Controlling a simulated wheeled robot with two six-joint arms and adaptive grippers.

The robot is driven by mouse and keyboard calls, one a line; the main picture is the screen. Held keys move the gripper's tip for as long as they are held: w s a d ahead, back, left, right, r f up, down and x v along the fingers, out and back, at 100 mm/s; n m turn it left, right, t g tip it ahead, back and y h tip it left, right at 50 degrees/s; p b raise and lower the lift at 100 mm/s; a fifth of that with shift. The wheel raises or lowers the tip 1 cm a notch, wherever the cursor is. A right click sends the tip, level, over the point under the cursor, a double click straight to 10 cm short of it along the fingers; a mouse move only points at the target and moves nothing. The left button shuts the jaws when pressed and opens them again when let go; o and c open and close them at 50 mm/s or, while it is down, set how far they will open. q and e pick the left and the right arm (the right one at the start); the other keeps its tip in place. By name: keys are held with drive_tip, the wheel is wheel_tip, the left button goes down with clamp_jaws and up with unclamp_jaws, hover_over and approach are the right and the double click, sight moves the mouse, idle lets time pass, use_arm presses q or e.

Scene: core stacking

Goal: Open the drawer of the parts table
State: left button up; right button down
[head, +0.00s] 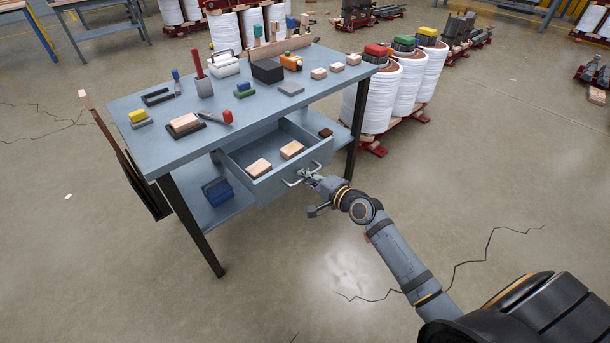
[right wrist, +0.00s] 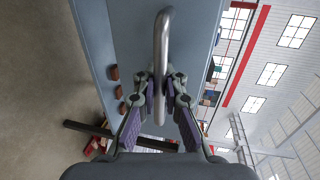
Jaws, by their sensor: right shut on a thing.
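The parts table (head: 190,140) has a blue-grey top and dark legs. The metal handle (head: 289,183) is on the drawer's front. My right gripper (head: 311,178) is at this handle, shut on it. In the right wrist view, the handle (right wrist: 163,45) passes between the two fingers (right wrist: 160,85), in front of the drawer's front panel (right wrist: 120,30). My left gripper is not in view.
Tools, blocks and small parts stand on the table top. A blue box (head: 217,191) sits on the lower shelf (head: 205,212). White drums (head: 375,95) stand on red pallets at the right. The floor in front of the drawer is clear apart from my arm.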

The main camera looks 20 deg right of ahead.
drive_tip(key=c, duration=1.7)
unclamp_jaws()
drive_tip(key=shift+s+d, duration=0.1)
drive_tip(key=v, duration=0.7)
drive_tip(key=shift+s, duration=0.15)
